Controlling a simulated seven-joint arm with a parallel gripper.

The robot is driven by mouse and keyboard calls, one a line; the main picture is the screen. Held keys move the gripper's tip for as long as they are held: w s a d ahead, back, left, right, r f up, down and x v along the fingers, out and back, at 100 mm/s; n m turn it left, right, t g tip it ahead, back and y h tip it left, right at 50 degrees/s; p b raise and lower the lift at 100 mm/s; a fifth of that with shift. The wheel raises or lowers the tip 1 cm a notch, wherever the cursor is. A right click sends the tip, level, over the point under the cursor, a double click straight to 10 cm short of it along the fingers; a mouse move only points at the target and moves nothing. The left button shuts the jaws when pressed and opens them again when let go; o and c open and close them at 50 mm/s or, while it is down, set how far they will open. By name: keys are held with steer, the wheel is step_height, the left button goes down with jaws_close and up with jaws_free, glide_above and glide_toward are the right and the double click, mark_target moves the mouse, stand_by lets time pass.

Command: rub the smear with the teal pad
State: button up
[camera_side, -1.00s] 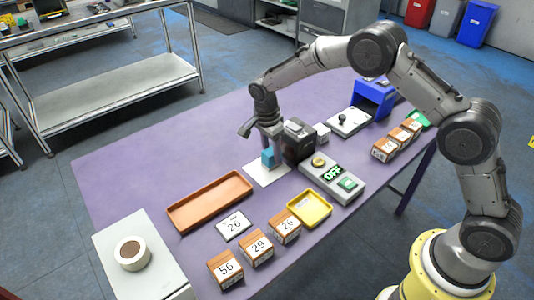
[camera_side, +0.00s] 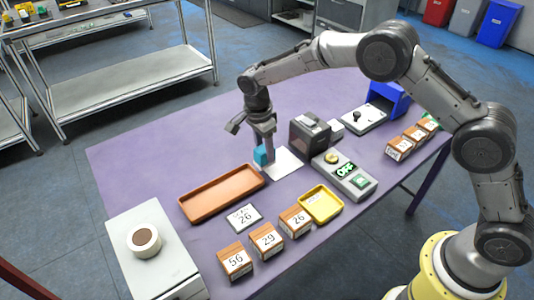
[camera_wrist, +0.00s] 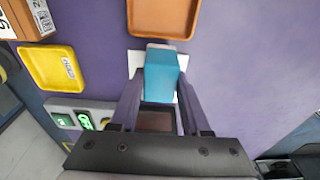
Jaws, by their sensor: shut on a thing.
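The teal pad (camera_side: 261,155) is a small block held between the fingers of my gripper (camera_side: 265,145). In the wrist view the teal pad (camera_wrist: 162,74) sits at the fingertips of my gripper (camera_wrist: 160,92), over a white sheet (camera_wrist: 136,62). In the side view the pad is at the left edge of the white sheet (camera_side: 288,161); I cannot tell whether it touches. No smear can be made out. The black scanner box (camera_side: 310,132) stands just right of the sheet. A brown patch (camera_wrist: 156,120) shows between the fingers; I cannot tell what it is.
An orange tray (camera_side: 221,193) lies left of the sheet. A yellow tray (camera_side: 321,204), a button panel (camera_side: 344,175) and numbered boxes (camera_side: 267,240) are nearer the front. A flat card marked 26 (camera_side: 244,217) lies between. The purple table's far left is clear.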

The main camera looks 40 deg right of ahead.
steer(key=shift+r, duration=2.7)
